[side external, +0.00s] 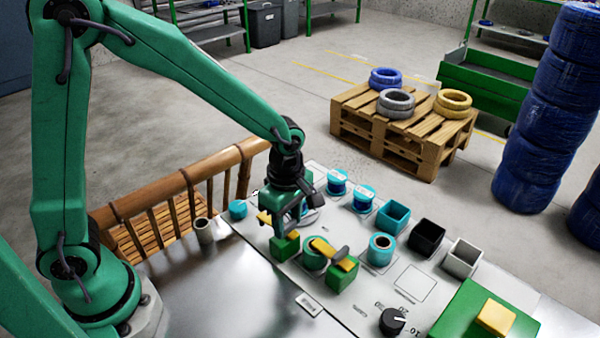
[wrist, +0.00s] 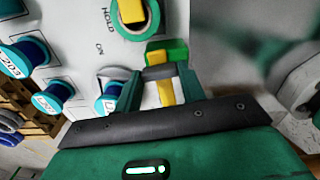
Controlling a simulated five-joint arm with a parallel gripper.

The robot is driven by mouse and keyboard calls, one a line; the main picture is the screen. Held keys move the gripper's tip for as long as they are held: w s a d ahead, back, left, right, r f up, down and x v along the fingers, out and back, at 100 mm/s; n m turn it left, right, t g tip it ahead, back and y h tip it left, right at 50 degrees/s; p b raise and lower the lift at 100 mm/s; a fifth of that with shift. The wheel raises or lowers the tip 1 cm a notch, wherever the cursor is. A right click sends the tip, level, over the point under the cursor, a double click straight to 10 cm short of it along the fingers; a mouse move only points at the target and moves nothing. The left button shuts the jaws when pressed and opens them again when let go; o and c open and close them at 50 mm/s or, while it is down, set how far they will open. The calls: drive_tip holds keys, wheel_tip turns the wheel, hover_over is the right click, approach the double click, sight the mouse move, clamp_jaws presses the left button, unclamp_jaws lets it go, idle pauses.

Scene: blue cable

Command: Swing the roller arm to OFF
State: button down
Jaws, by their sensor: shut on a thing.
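My gripper (side external: 287,228) points down at the left end of the light control panel, over a green block (side external: 284,246). In the wrist view its two fingers (wrist: 160,92) are shut on a yellow roller arm (wrist: 166,92), with a grey roller across it at the green block (wrist: 176,50). The fingers and wrist hide most of this arm in the side view, where a yellow end (side external: 264,217) shows. "HOLD" and "ON" are printed on the panel in the wrist view. No OFF mark is readable.
Close to the right are a green ring (side external: 313,260) and a green block (side external: 342,274) with a yellow bar and grey piece. Behind stand blue spools (side external: 337,182) and open boxes (side external: 427,236). A black knob (side external: 392,321) is at front right. The metal tabletop (side external: 225,290) is mostly clear.

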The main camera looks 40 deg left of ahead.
drive_tip(key=shift+r, duration=0.1)
idle(0.3)
drive_tip(key=c, duration=0.8)
unclamp_jaws()
drive_tip(key=shift+c, duration=0.2)
drive_tip(key=shift+r, duration=3.85)
